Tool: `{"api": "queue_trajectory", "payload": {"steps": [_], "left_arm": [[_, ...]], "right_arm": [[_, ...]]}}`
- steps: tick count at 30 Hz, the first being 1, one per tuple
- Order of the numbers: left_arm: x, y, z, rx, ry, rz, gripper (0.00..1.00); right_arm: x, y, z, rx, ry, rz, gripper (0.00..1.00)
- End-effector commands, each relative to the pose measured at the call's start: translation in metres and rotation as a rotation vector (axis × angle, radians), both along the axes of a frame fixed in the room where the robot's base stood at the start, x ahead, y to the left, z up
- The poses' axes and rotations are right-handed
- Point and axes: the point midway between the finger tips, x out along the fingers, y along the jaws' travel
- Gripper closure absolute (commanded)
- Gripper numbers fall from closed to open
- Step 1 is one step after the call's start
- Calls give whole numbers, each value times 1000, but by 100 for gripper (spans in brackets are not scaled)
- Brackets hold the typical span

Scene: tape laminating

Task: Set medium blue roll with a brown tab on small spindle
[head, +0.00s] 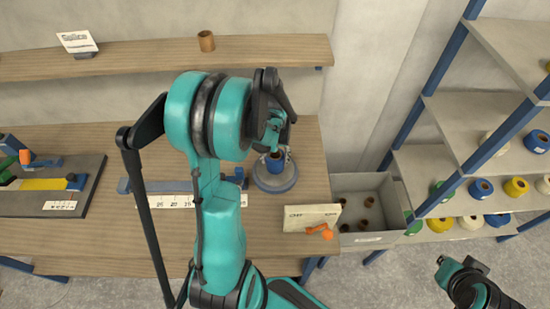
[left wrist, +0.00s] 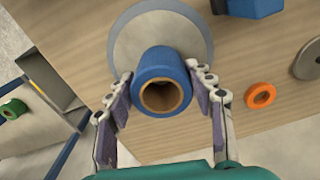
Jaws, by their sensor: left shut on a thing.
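A blue roll (left wrist: 160,65) with a brown core is between the fingers of my left gripper (left wrist: 163,92) in the left wrist view. My left gripper is shut on it. In the head view the blue roll (head: 275,162) is below my left gripper (head: 273,143), over a round grey-blue base (head: 276,184) on the table. The same round base (left wrist: 205,30) is behind the roll in the left wrist view. I cannot tell whether the roll rests on it. No spindle pin or brown tab can be made out. My right gripper (head: 450,270) is at lower right, away from the table.
A grey bin (head: 368,240) with several brown cores stands right of the table. A shelf rack (head: 450,235) holds several colored rolls. A label box (head: 312,217) and an orange piece (head: 319,231) lie at the table's right edge. A ruler strip (head: 180,187) lies left of the base.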

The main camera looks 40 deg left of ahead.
Motion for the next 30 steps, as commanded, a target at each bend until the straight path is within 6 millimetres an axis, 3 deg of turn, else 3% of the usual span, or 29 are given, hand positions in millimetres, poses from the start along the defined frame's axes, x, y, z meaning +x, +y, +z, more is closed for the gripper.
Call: {"api": "queue_trajectory", "payload": {"steps": [1, 3, 16, 30], "left_arm": [[0, 0, -2, 0, 0, 0, 44], [0, 0, -1, 0, 0, 0, 26], [0, 0, 7, 0, 0, 0, 26], [0, 0, 102, 0, 0, 0, 26]], "right_arm": [[0, 0, -3, 0, 0, 0, 100], [0, 0, -1, 0, 0, 0, 100], [0, 0, 5, 0, 0, 0, 100], [0, 0, 28, 0, 0, 0, 100]]}}
